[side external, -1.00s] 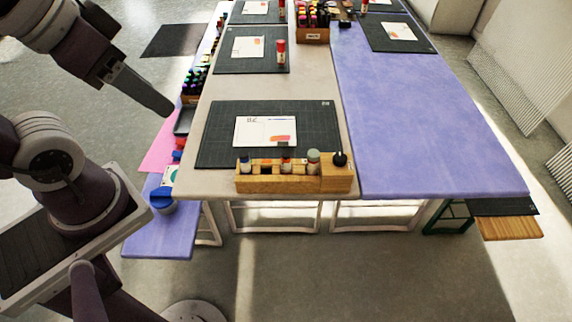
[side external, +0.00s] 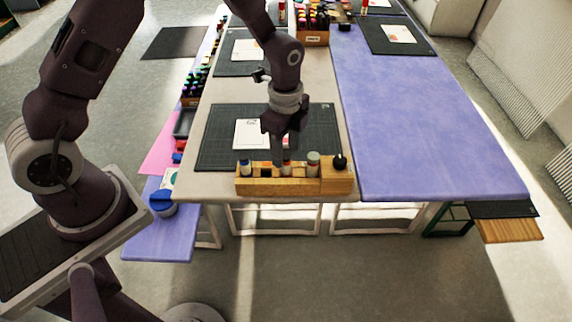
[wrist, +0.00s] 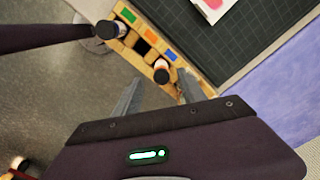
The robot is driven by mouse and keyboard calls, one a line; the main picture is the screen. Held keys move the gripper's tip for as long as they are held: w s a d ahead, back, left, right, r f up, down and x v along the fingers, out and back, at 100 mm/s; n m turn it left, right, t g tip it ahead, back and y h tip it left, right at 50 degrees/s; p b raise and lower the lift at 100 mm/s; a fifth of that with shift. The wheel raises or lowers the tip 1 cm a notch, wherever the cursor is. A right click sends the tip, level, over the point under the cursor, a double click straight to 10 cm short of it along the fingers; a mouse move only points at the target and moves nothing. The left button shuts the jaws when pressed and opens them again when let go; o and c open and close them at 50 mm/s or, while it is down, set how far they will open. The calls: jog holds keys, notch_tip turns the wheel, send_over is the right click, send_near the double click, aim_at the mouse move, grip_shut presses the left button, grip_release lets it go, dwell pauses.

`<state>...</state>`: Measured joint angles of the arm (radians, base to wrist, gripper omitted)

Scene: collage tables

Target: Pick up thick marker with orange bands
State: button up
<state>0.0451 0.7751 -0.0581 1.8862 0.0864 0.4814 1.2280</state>
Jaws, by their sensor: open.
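The wooden holder (side external: 290,187) stands at the front edge of the beige table.
A blue-banded marker (side external: 245,168) stands at the holder's left, a grey-capped marker (side external: 313,164) and a black-topped bottle (side external: 340,163) at its right. A dark cutting mat (side external: 215,140) with a white card (side external: 247,134) lies behind. The purple table (side external: 430,130) is largely clear.

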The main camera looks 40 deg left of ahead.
aim_at(285, 163)
notch_tip(285, 163, down, 6)
jog(key=shift+w+a+r, duration=0.1)
jog(key=shift+w+a, duration=0.05)
grip_shut()
notch_tip(285, 163, up, 9)
jog(key=shift+f, duration=0.1)
jog(key=s+a+r+n, duration=0.3)
jog(key=s+a+n, duration=0.1)
jog(key=n, duration=0.1)
jog(key=shift+w+d+f, duration=0.1)
jog(key=shift+d+f, duration=0.05)
jog(key=shift+f, duration=1.25)
jog(key=shift+w+d+f, duration=0.1)
jog(key=shift+f, duration=1.3)
